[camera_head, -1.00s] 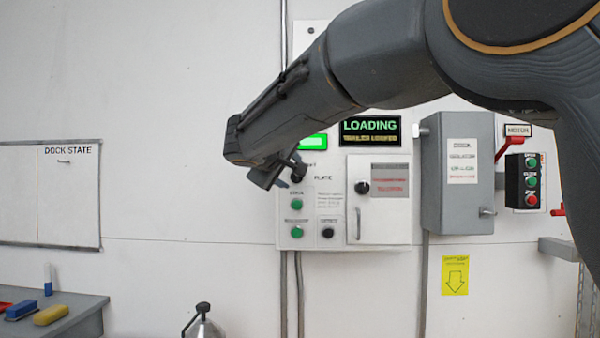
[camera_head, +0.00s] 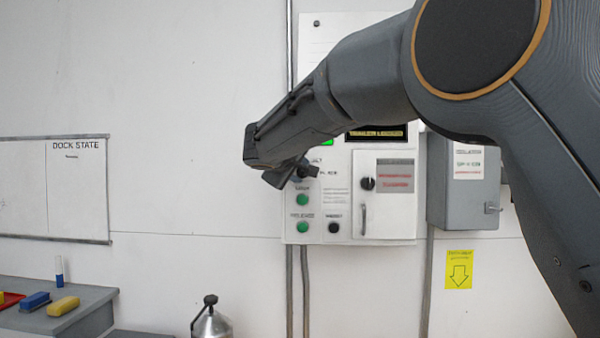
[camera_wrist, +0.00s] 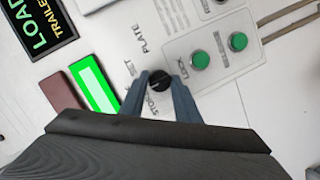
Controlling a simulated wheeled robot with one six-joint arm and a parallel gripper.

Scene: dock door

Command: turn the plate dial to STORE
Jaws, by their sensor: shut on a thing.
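The plate dial (camera_wrist: 159,81) is a small round black knob on the white control panel, under the word PLATE. In the wrist view the word STORE is printed beside it, partly covered by a finger, and another short label sits above that. My gripper (camera_wrist: 160,88) has its two blue-grey fingers shut on the dial, one on each side. The pointer mark on the dial cannot be made out.
Green LOCK and RELEASE buttons (camera_head: 302,200) and a black button (camera_head: 334,228) sit below the dial. A lit green lamp (camera_wrist: 95,90) is beside it. A small cabinet door with a black knob (camera_head: 367,184) and a grey isolator box (camera_head: 463,185) stand to the right.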

